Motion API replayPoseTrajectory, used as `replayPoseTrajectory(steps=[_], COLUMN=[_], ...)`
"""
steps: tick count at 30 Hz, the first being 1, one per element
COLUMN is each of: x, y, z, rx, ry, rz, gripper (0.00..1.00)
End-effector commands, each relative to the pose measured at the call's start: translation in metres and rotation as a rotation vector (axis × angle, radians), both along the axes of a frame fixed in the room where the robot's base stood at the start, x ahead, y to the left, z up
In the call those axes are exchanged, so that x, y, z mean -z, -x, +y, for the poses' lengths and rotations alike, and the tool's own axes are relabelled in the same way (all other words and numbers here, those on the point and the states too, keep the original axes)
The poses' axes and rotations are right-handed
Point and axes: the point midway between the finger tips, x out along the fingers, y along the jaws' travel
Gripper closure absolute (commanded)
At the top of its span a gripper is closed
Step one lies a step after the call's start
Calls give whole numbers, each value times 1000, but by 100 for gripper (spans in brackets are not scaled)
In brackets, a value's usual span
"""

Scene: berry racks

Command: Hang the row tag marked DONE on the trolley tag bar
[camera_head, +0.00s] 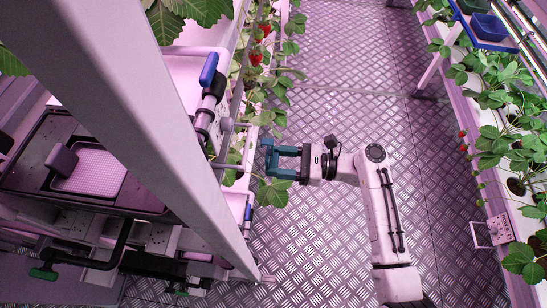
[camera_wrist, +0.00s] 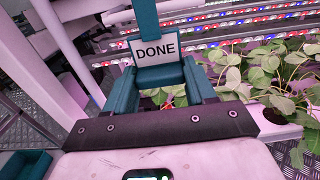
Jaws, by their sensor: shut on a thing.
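My gripper (camera_head: 274,162) is left of the middle in the head view, over the aisle beside the trolley's post. In the wrist view its two teal fingers (camera_wrist: 160,88) close on the row tag (camera_wrist: 155,50), a white plate with DONE in black letters facing the camera. A teal strip rises above the plate and runs out of the top of the picture. In the head view the tag's lettering cannot be read. I cannot clearly make out the trolley's tag bar; short rods stick out near the post left of my gripper.
A pale slanting post (camera_head: 120,120) crosses the left side, with a dark tray (camera_head: 28,170) behind it. Strawberry plants (camera_head: 272,100) hang close to my gripper. Another plant row (camera_head: 505,140) and a blue crate (camera_head: 490,27) line the right. The metal aisle floor (camera_head: 345,60) is clear.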

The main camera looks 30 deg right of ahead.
Motion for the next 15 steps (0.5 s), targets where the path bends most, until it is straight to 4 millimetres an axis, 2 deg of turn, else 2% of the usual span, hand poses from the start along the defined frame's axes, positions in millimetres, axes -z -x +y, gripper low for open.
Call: replayPoseTrajectory(steps=[15], x=[-1], y=[12], z=[-18], rx=[1], ry=[-1], rz=[0], gripper=[72])
